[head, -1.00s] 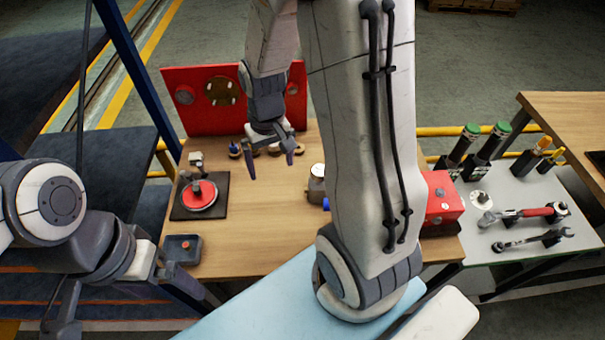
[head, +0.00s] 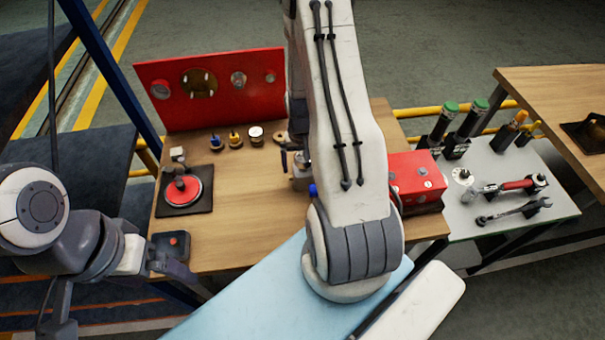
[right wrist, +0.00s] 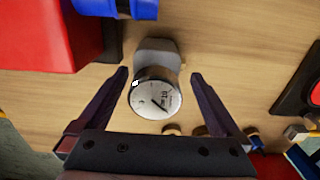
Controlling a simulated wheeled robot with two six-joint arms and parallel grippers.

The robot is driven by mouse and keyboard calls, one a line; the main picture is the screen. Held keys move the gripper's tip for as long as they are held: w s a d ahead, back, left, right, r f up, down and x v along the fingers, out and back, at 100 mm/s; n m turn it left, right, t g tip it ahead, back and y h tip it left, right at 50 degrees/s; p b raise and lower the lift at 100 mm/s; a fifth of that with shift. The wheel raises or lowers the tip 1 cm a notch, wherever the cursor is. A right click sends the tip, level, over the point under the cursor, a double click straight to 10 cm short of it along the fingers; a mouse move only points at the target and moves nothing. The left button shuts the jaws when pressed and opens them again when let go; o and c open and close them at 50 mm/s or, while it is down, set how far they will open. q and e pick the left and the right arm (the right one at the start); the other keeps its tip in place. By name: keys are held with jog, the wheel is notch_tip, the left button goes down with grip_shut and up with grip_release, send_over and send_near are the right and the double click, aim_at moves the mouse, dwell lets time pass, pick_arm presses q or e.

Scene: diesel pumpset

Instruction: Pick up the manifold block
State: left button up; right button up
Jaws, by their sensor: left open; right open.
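The manifold block (head: 300,176) stands on the wooden bench in the head view, partly hidden behind my right arm; a blue fitting (head: 313,190) shows at its front. In the right wrist view, the grey block (right wrist: 158,50) with a round white-faced gauge (right wrist: 156,98) shows from above. My right gripper (right wrist: 158,74) is open, with its fingers on either side of the gauge and visible gaps on both sides. In the head view that gripper is mostly hidden by my arm. My left gripper (head: 174,267) is low at the bench's left front, away from the block; its fingers are unclear.
A red box (head: 415,182) stands right of the block, and also shows in the right wrist view (right wrist: 45,35). A red panel (head: 212,88) stands at the back, with small parts before it. A red disc (head: 184,190) lies on a black plate at left. The bench middle is clear.

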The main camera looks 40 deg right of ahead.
aim_at(301, 172)
notch_tip(301, 172, down, 3)
jog(key=shift+a+f+p, duration=0.1)
jog(key=shift+a+p, duration=0.05)
jog(key=shift+p, duration=0.55)
jog(key=shift+f, duration=0.45)
grip_shut()
